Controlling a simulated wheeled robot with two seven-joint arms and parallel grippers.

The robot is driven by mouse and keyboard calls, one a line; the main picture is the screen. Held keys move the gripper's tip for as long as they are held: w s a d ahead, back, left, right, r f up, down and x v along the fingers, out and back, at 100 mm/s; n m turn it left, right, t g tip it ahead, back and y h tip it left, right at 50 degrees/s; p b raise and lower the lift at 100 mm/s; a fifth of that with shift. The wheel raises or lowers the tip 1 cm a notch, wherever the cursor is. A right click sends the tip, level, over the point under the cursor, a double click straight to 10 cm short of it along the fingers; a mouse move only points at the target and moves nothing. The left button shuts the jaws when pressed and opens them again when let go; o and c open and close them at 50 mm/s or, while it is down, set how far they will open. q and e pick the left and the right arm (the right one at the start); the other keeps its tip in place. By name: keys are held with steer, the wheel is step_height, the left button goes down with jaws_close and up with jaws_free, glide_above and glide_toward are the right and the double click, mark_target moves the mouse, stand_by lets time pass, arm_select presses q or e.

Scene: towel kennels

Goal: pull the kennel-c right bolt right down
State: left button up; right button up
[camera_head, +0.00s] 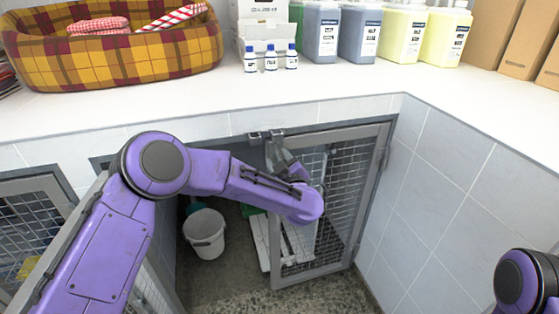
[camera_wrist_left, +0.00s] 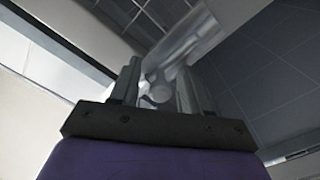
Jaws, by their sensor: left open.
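The kennel's right mesh door leaf (camera_head: 345,215) stands below the counter, with its hinge side at the right wall. The bolt shows in the left wrist view as a silver rounded barrel (camera_wrist_left: 190,42) with a round knob at its lower end. In the head view the bolt cannot be told apart from the fingers and fittings at the door's top left corner. My left gripper (camera_head: 268,139) is at that corner, under the counter edge. In the left wrist view its fingers (camera_wrist_left: 157,88) are open, one on each side of the knob; contact cannot be told.
A white bucket (camera_head: 205,233) stands inside the open left half of the kennel. A plaid pet bed (camera_head: 110,58), small bottles (camera_head: 271,58) and jugs (camera_head: 358,35) stand on the counter (camera_head: 200,100). A tiled wall (camera_head: 440,200) bounds the right side.

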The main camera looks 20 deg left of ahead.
arm_select(q)
jaws_close()
step_height(320, 180, down, 4)
steer(key=shift+r+b, duration=0.25)
steer(key=shift+b, duration=0.5)
jaws_free()
steer(key=shift+f, duration=0.1)
steer(key=v, duration=1)
steer(key=shift+s, duration=0.2)
steer(key=shift+d, duration=0.15)
